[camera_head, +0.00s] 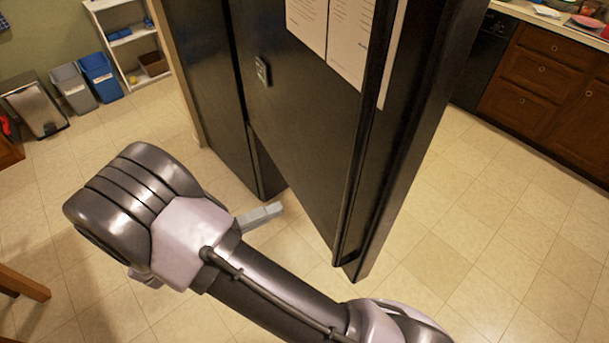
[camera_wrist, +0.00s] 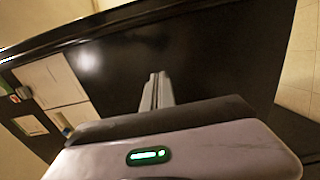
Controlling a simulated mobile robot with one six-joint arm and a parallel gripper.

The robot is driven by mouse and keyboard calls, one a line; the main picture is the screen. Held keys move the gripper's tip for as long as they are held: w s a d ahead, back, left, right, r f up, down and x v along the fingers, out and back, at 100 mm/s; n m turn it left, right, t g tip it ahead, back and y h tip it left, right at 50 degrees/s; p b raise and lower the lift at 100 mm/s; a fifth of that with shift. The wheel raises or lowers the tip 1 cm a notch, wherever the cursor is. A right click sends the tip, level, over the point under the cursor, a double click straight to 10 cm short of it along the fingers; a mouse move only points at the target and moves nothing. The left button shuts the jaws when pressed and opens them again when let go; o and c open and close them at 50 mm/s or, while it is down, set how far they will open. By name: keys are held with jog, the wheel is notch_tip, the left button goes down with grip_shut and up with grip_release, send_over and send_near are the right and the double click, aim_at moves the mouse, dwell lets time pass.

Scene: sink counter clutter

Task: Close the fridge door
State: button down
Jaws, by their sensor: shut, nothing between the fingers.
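The black fridge door (camera_head: 300,120) stands open in the head view, swung out toward me, with its thick free edge (camera_head: 405,130) facing the front. Papers and a small fixture are on its face. Another tall black fridge panel (camera_head: 205,75) stands to its left. My gripper (camera_head: 275,209) is shut and empty, low on the papered side of the door. In the wrist view my fingers (camera_wrist: 157,90) point at the dark door face (camera_wrist: 200,60), with papers (camera_wrist: 55,80) to the left. I cannot tell whether the fingertips touch the door.
Wooden drawers (camera_head: 540,75) and a counter stand at the right, past the door. Blue and grey bins (camera_head: 100,75) and a white shelf (camera_head: 130,40) are at the back left. A wooden leg (camera_head: 22,283) is at the left edge. The tiled floor around the door is clear.

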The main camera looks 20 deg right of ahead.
aim_at(339, 182)
jog(key=d+b, duration=0.1)
jog(key=d, duration=0.3)
jog(key=w+d+b, duration=0.1)
jog(key=d, duration=0.3)
jog(key=d+b, duration=0.1)
jog(key=d, duration=0.3)
jog(key=shift+w+d+f+b, duration=0.15)
jog(key=shift+w+d+b, duration=0.15)
jog(key=shift+d+b, duration=0.1)
jog(key=shift+d, duration=0.55)
jog(key=shift+d, duration=0.1)
